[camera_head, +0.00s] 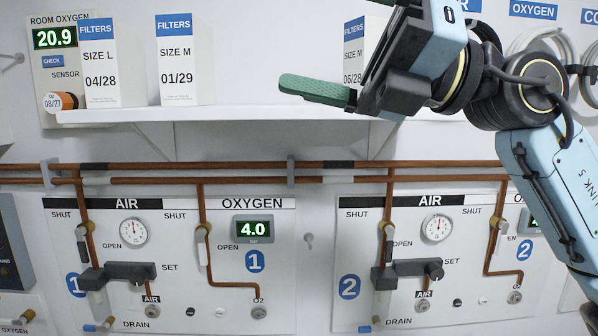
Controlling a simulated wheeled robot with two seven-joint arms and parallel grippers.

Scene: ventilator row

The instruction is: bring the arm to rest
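My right arm (560,185) comes in from the right edge and bends at the upper right, with its gripper (318,89) pointing left. One green finger pad shows in front of the shelf's right part. The other finger is not seen beside it; a dark part of the gripper reaches the top edge, so the fingers stand apart. Nothing is seen held between them. The gripper partly hides a filter box (353,50) marked 06/28. My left gripper is not in view.
Below run copper pipes (240,166) and two AIR/OXYGEN panels with gauges (133,231), valves and a 4.0 bar display (254,229). Coiled hoses hang at upper right.

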